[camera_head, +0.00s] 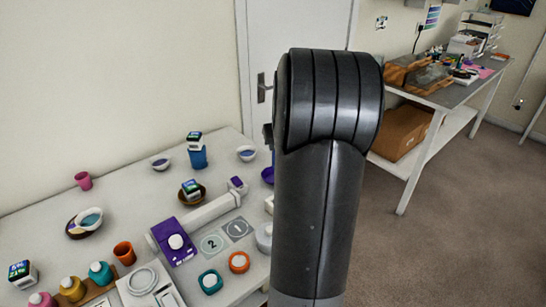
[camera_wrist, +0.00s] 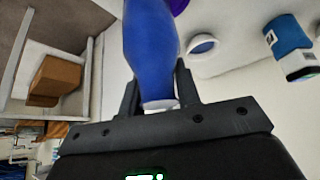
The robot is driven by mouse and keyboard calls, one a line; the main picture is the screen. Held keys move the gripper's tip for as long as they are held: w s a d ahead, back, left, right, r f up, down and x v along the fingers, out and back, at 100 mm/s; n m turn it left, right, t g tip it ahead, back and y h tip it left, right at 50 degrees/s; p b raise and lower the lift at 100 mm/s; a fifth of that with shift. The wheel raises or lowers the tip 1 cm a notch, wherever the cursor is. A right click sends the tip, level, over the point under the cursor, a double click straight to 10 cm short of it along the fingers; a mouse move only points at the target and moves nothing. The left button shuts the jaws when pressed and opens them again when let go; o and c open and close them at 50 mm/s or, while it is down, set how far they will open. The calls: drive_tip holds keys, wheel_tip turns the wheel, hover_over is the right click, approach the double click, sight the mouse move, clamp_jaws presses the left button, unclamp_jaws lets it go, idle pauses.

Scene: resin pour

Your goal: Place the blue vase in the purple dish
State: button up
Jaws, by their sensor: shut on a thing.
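The blue vase (camera_wrist: 150,45) is between the two fingers of my gripper (camera_wrist: 158,88) in the wrist view, and the gripper is shut on it. The vase's far end runs out of the top of that view. A purple dish (camera_head: 267,174) stands near the table's right end in the head view, partly hidden by my arm. A bit of purple (camera_wrist: 178,5) shows just past the vase in the wrist view, likely the same dish. In the head view my arm hides the gripper and the vase. I cannot tell the vase's height above the table.
A white bowl (camera_head: 247,153) and a blue cup (camera_head: 198,160) with a small boxy device on top stand left of the purple dish. A brown bowl (camera_head: 201,197), a purple scale-like device (camera_head: 168,239) and several jars crowd the table's front. A second table (camera_head: 460,93) stands at right.

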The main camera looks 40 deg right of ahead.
drive_tip(key=shift+w+a+f, duration=0.15)
drive_tip(key=shift+w+f, duration=0.15)
drive_tip(key=shift+f, duration=0.55)
drive_tip(key=shift+w+a+f, duration=0.1)
drive_tip(key=shift+w+f, duration=0.25)
drive_tip(key=shift+f, duration=0.55)
drive_tip(key=shift+w+a+f, duration=0.15)
drive_tip(key=shift+w+f, duration=0.15)
drive_tip(key=shift+f, duration=0.55)
drive_tip(key=o, duration=1.1)
drive_tip(key=shift+f, duration=0.1)
